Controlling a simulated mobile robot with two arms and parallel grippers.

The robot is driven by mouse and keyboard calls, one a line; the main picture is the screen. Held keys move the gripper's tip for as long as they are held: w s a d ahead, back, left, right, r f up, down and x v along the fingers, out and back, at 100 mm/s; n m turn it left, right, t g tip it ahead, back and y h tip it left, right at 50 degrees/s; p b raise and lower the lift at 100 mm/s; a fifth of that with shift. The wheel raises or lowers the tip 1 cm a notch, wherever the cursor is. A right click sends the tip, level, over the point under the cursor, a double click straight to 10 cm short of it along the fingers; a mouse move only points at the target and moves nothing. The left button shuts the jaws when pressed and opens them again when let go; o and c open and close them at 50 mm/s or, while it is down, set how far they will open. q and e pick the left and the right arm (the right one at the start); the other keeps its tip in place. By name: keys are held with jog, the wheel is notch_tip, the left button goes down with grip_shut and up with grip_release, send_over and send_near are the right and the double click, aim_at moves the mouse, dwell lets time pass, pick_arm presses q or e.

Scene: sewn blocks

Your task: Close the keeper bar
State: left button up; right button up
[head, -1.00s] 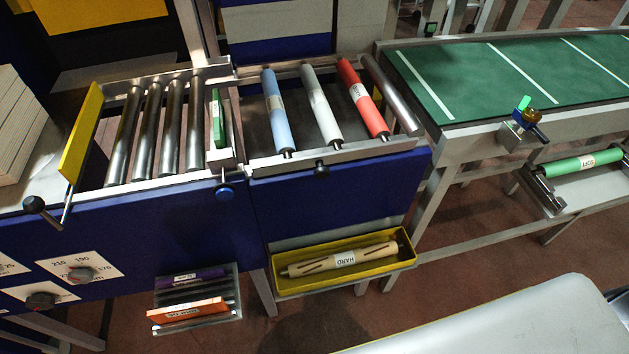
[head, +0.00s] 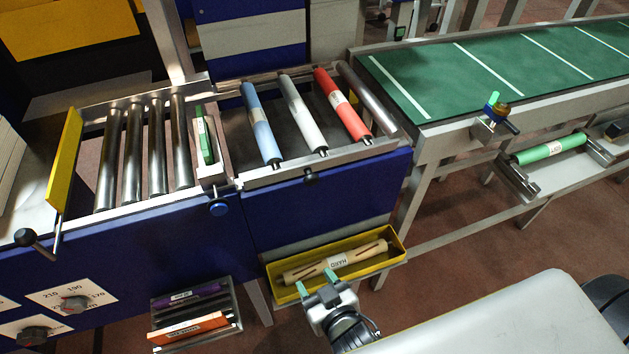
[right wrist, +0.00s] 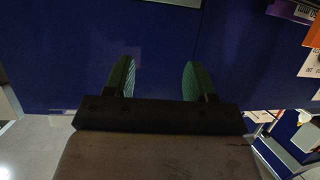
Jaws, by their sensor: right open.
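A pale metal bar with a black knob (head: 310,177) runs along the front of the bay with the coloured rollers; I take it for the keeper bar, but cannot tell whether it is open or closed. Blue (head: 260,124), white (head: 302,114) and red (head: 342,104) rollers lie in the bay behind it. My right gripper (head: 318,286) is open and empty, below the bar at the front edge of the yellow tray. In the right wrist view its green fingers (right wrist: 160,82) are apart before a dark blue panel (right wrist: 255,60). My left gripper is out of view.
The yellow tray (head: 400,243) holds a beige roller (head: 350,258). A rack (head: 236,322) with purple and orange pieces stands left of it. A green belt (head: 480,75) lies to the right, a blue knob (head: 219,208) and a yellow flap (head: 66,160) to the left.

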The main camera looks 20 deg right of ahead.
aim_at(312, 182)
jog(key=d+r+m+t+h, duration=0.2)
jog(key=d+r+t, duration=0.15)
jog(key=r, duration=1.45)
jog(key=shift+t, duration=0.35)
jog(key=w+p, duration=0.1)
jog(key=w, duration=0.2)
jog(key=w+p, duration=0.1)
jog(key=w, duration=0.2)
jog(key=w+p, duration=0.1)
jog(key=w, duration=0.2)
jog(key=shift+w+a+r, duration=0.2)
jog(key=shift+w+r, duration=0.1)
jog(key=shift+w, duration=0.05)
jog(key=shift+w+f, duration=0.1)
jog(key=shift+w, duration=0.5)
